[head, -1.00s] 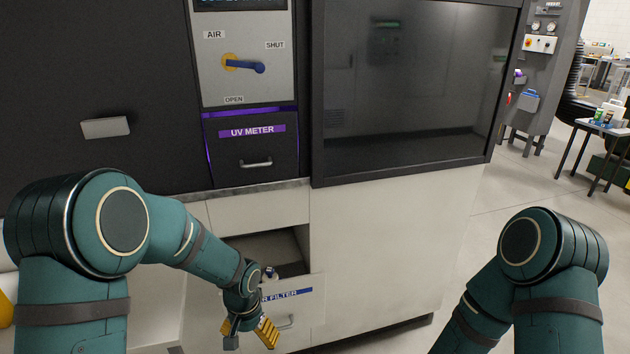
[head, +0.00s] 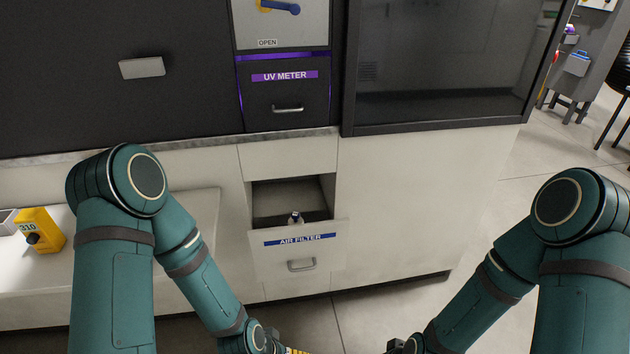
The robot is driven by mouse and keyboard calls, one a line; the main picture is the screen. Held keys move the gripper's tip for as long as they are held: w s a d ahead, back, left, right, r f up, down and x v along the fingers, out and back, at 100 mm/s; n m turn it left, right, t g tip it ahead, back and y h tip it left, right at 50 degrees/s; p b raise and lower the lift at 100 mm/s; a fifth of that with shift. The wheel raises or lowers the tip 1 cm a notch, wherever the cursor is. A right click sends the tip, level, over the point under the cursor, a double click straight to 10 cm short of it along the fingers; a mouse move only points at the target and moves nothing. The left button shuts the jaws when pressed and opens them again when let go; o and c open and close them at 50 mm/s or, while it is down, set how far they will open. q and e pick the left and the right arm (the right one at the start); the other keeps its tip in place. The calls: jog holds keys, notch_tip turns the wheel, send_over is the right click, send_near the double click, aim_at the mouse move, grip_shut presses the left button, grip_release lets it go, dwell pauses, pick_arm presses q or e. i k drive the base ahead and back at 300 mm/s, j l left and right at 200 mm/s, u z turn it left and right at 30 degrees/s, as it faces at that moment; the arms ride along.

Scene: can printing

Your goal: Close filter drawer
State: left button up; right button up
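The air filter drawer (head: 272,255) stands open in the lower white cabinet, with a blue AIR FILTER label (head: 300,239) and a grey bar handle (head: 301,265) on its front. A small object (head: 296,217) shows inside the opening near the front panel. My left gripper (head: 292,351) is at the bottom edge, below the drawer and apart from it; only a bit of its yellow finger shows. My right arm ends at the bottom edge, right of the drawer, and its fingers are out of frame.
The closed UV METER drawer (head: 287,97) is above, with a lever panel (head: 283,22) over it. A dark window (head: 440,65) is at upper right. A yellow device marked 310 (head: 41,231) sits on a white ledge (head: 75,265) at left. Open floor (head: 500,235) lies at right.

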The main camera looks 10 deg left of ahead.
aim_at(280, 250)
jog(key=i+l, duration=0.15)
jog(key=l, duration=0.15)
jog(key=i+l, duration=0.1)
jog(key=l, duration=0.25)
jog(key=i+l, duration=0.15)
jog(key=l, duration=0.15)
jog(key=i+l+u, duration=0.1)
jog(key=l, duration=0.25)
